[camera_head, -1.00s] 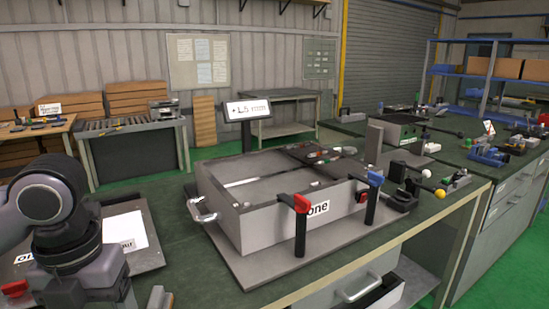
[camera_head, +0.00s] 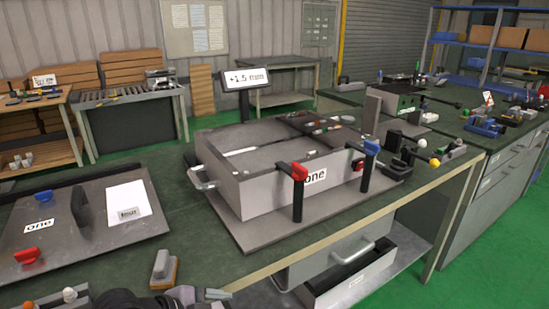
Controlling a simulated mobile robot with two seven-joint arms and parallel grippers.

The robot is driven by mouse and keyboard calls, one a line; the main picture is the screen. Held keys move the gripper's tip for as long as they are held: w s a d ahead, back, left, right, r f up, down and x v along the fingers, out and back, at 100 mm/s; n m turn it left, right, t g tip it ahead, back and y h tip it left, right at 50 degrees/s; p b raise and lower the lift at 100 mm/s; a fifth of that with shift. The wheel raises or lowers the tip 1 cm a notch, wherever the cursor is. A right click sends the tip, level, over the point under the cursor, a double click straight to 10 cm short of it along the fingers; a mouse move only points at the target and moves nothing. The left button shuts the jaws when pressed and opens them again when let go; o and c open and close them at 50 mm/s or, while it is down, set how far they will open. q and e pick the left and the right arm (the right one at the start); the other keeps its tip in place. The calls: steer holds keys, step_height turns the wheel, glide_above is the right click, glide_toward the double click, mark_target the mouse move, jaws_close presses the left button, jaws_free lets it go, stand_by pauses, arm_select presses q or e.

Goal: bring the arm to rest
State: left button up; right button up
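A dark rounded shape (camera_head: 125,299) at the bottom edge, left of centre, looks like part of my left arm. My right arm and gripper are outside the picture. The large grey open box marked "one" (camera_head: 262,190) sits on its grey base plate on the bench. Its upright posts have a red top (camera_head: 299,172) and a blue top (camera_head: 371,147). The display on a stand reads "+1.5 mm" (camera_head: 246,77).
A dark panel (camera_head: 75,240) with a label "one", a white sheet and red and blue knobs lies at left. A block with an orange-brown base (camera_head: 163,270) stands near the front edge. A drawer (camera_head: 350,262) is open below the bench. Shelves (camera_head: 485,50) stand at back right.

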arm_select(q)
steer(key=s+a+f+n+t+y+p, duration=0.1)
steer(key=s+a+f+n+t+y, duration=0.3)
steer(key=s+a+f+n, duration=0.6)
steer(key=s+f+n+y, duration=0.1)
steer(key=s+f+n, duration=0.2)
steer(key=f+n, duration=0.1)
steer(key=shift+s+a+f+n+t, duration=0.15)
steer(key=shift+s+f+n+t, duration=0.2)
steer(key=shift+n, duration=0.35)
steer(key=shift+w+r, duration=0.1)
steer(key=shift+w, duration=0.1)
steer(key=c, duration=0.5)
steer(key=shift+s+a, duration=0.1)
steer(key=shift+c, duration=0.3)
